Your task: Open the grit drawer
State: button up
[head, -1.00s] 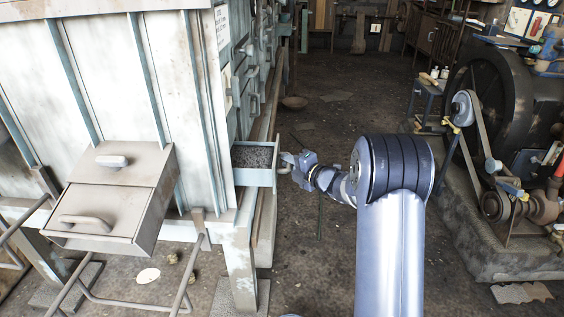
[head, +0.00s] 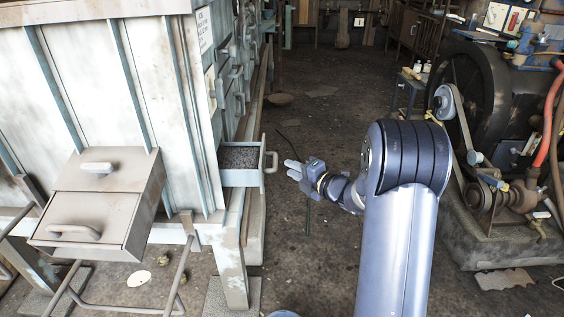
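The grit drawer (head: 240,178) is a small pale blue-green drawer sticking out of the side of the large metal cabinet, with dark grit (head: 239,157) inside. Its handle (head: 270,162) is on the drawer's right end and is clear of my gripper. My gripper (head: 291,171) is to the right of the handle, with a small gap between them. Its fingers point left toward the handle and look parted, with nothing seen between them.
The pale metal cabinet (head: 90,85) fills the left, with a hopper box (head: 100,205) and bent metal bars (head: 120,308) at its front. A machine with a large dark wheel (head: 465,90) stands on the right. The floor between is mostly clear.

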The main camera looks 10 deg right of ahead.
aim_at(274, 160)
jog(key=v, duration=0.2)
jog(key=shift+s+d, duration=0.25)
jog(key=shift+s, duration=0.05)
jog(key=shift+w+a, duration=0.1)
jog(key=b+x, duration=0.2)
jog(key=x, duration=0.8)
jog(key=shift+w+a, duration=0.3)
jog(key=shift+a, duration=0.1)
jog(key=shift+f, duration=0.1)
